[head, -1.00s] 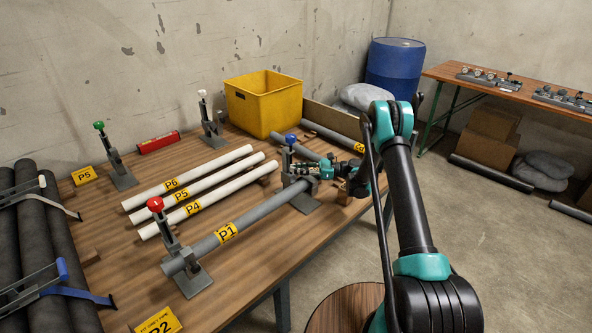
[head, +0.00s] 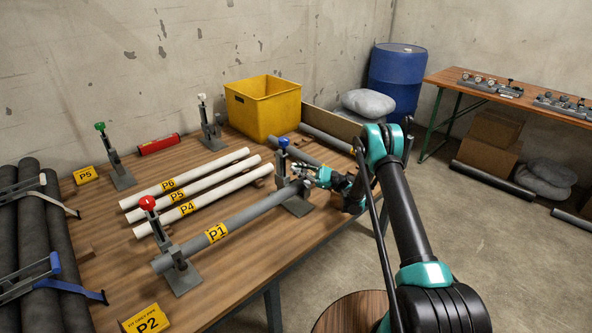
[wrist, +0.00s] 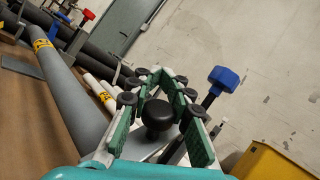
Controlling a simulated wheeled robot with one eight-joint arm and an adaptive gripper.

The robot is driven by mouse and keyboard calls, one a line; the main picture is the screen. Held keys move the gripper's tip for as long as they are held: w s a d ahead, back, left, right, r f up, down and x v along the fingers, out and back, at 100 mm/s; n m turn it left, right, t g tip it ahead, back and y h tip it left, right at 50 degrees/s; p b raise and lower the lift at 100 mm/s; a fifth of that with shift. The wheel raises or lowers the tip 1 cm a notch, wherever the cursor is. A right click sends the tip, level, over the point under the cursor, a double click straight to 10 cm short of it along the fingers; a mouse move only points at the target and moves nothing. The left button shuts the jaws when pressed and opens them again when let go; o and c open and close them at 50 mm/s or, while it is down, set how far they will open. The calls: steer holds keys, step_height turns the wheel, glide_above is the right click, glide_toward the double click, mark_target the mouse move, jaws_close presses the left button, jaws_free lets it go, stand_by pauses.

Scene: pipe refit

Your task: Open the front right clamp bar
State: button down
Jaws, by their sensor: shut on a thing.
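The front right clamp (head: 297,201) stands near the table's front edge, with a blue knob (head: 283,141) on top, also in the wrist view (wrist: 224,78). Grey pipe P1 (head: 240,222) lies from it to the red-knobbed clamp (head: 148,203). My gripper (head: 313,180) is at the clamp's right side, below the blue knob. In the wrist view its green-padded fingers (wrist: 158,100) are around a round black knob (wrist: 160,116), shut on it, with the blue knob just outside them. The clamp bar itself is mostly hidden by my gripper, so I cannot tell its angle.
White pipes (head: 190,190) lie behind P1. A yellow bin (head: 263,110) stands at the back right of the table. Green-knobbed (head: 115,155) and white-knobbed (head: 210,125) clamps stand at the back. Strapped dark pipes (head: 35,230) are at the left.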

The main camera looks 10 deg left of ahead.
steer(key=shift+d, duration=0.15)
stand_by(0.3)
steer(key=c, duration=1.4)
jaws_free()
steer(key=shift+o, duration=0.2)
steer(key=shift+d, duration=0.1)
steer(key=v, duration=0.7)
steer(key=shift+d, duration=0.1)
